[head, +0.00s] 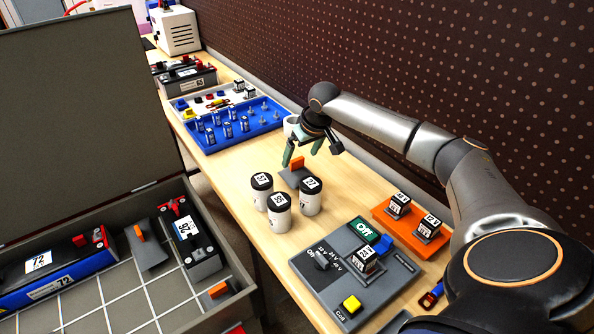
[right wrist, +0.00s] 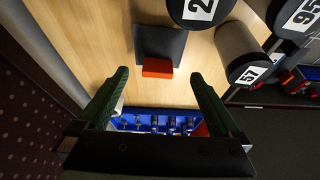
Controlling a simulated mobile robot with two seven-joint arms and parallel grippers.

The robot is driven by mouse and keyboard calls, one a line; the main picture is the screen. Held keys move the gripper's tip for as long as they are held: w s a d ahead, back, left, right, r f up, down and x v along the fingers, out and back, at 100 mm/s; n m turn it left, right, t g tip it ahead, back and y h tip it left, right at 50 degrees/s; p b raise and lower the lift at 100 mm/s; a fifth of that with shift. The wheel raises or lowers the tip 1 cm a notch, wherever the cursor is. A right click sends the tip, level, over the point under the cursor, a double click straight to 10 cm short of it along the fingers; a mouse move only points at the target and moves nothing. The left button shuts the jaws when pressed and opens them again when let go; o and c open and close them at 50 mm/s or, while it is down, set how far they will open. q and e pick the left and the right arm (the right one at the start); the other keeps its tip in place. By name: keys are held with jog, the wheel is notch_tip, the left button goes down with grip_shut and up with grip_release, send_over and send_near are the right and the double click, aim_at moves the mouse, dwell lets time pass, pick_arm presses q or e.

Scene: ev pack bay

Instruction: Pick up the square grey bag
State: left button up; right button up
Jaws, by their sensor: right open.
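The square grey bag (head: 292,178), a flat dark grey square with an orange tab, lies on the wooden bench behind the white canisters. In the right wrist view the grey bag (right wrist: 162,42) shows whole, its orange tab towards my fingers. My right gripper (head: 302,153) is open and empty above and just beyond the bag. Its green fingertips (right wrist: 158,75) point towards the bag, one on each side of the tab's line, with nothing between them. I cannot tell the exact height above the bench. My left gripper is in neither view.
Several black-topped canisters (head: 279,212) stand close in front of the bag. A blue tray (head: 212,146) lies beyond it; a grey switch panel (head: 385,298) and orange holder (head: 412,232) are nearer. An open grey case (head: 127,283) with batteries and similar orange-tabbed pieces stands at left.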

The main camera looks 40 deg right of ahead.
aim_at(298, 160)
jog(key=shift+w+x, duration=0.1)
jog(key=shift+x, duration=1.2)
jog(key=shift+w+x, duration=0.15)
jog(key=shift+x, duration=1.15)
jog(key=shift+d+r, duration=0.1)
jog(key=shift+d, duration=0.05)
jog(key=shift+c, duration=0.4)
jog(key=c, duration=1.4)
jog(key=shift+r, duration=0.15)
notch_tip(298, 160, up, 10)
jog(key=shift+f, duration=0.15)
jog(key=shift+w, duration=0.1)
